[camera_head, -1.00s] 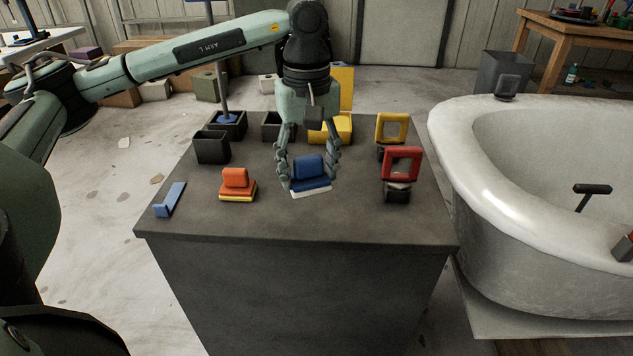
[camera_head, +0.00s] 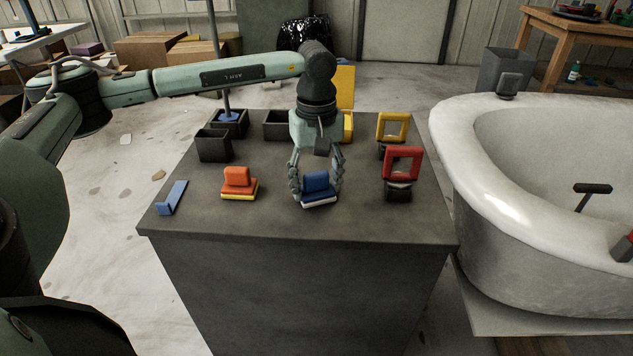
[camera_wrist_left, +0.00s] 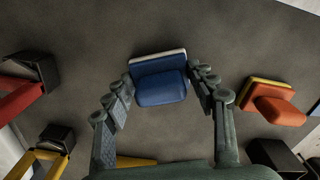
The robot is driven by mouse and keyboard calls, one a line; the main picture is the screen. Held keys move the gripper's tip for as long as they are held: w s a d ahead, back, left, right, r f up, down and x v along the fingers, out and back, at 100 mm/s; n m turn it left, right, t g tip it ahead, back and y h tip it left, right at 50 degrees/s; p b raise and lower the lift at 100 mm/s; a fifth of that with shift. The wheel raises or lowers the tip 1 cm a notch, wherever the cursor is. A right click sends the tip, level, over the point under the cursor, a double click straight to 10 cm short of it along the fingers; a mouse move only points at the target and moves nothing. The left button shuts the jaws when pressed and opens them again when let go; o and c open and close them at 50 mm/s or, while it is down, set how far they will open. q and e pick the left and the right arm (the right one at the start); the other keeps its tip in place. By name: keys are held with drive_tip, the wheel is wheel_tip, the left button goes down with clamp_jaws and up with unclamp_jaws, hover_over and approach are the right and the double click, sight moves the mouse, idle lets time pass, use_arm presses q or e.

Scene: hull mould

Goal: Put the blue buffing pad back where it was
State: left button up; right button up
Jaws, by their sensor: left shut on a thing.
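The blue buffing pad (camera_head: 317,182) has a blue block grip on top and a pale layer underneath. It is at the middle of the grey worktop (camera_head: 270,222), near the front. In the left wrist view the pad (camera_wrist_left: 160,88) sits between the fingers, slightly tilted. My left gripper (camera_head: 316,196) comes from above and behind, and is shut on the pad's sides; its fingers also show in the left wrist view (camera_wrist_left: 163,76). I cannot tell whether the pad touches the worktop. My right gripper is not in view.
An orange pad with a yellow layer (camera_head: 238,181) and a blue angled piece (camera_head: 172,197) lie to the left. A red frame (camera_head: 403,162) and a yellow frame (camera_head: 392,127) stand to the right. Dark bins (camera_head: 213,146) stand behind. A white tub-shaped mould (camera_head: 455,130) is beside the worktop.

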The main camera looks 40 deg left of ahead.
sight(317, 174)
use_arm(q)
drive_tip(key=shift+f, duration=0.15)
drive_tip(key=o, duration=0.7)
drive_tip(key=shift+o, duration=1.6)
drive_tip(key=shift+r, duration=0.3)
wheel_tip(317, 174, up, 2)
drive_tip(key=shift+r, duration=0.25)
wheel_tip(317, 174, up, 8)
drive_tip(key=shift+r, duration=0.7)
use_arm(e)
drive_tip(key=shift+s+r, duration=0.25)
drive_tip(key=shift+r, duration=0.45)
